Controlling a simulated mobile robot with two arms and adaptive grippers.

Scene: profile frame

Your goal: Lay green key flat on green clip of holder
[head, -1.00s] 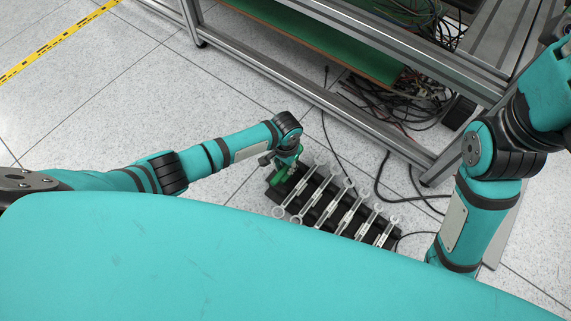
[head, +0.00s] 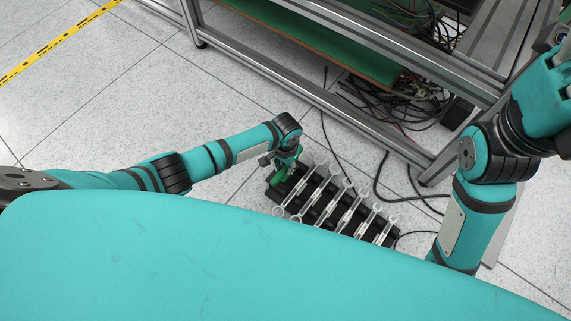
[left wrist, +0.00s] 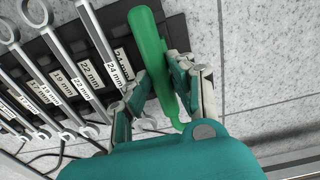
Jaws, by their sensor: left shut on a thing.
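The green clip cannot be told apart from the key.
Several silver wrenches (head: 330,207) lie side by side on the holder, with white size labels. A metal frame (head: 330,100) and black cables (head: 385,190) are behind and right of it. The tiled floor (head: 110,110) to the left is clear.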

